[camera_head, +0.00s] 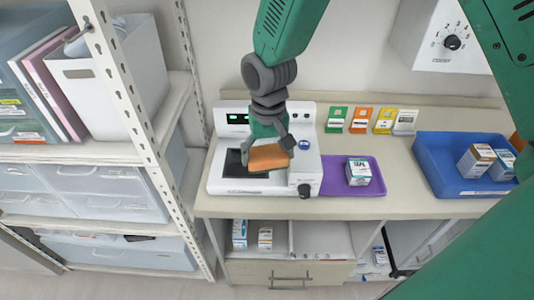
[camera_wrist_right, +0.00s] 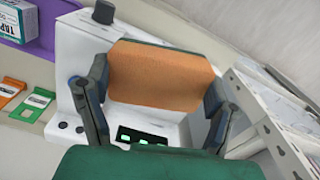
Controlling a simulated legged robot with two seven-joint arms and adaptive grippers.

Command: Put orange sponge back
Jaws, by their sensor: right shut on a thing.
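The orange sponge (camera_head: 268,157) is a small block held up in front of a white device, above its black pad (camera_head: 236,170). My right gripper (camera_head: 267,148) reaches in from the top and is shut on the sponge. In the right wrist view the sponge (camera_wrist_right: 162,76) fills the space between the two dark fingers of the gripper (camera_wrist_right: 158,92). The sponge hides part of the device, and I cannot tell the exact gap beneath it. My left gripper is not in view.
The white device (camera_head: 310,165) stands on the counter. To its right are a purple tray (camera_head: 331,182) with a small box and a blue tray (camera_head: 437,172) with boxes. Several coloured cards (camera_head: 360,120) stand behind. A shelf rack (camera_head: 125,90) is close on the left.

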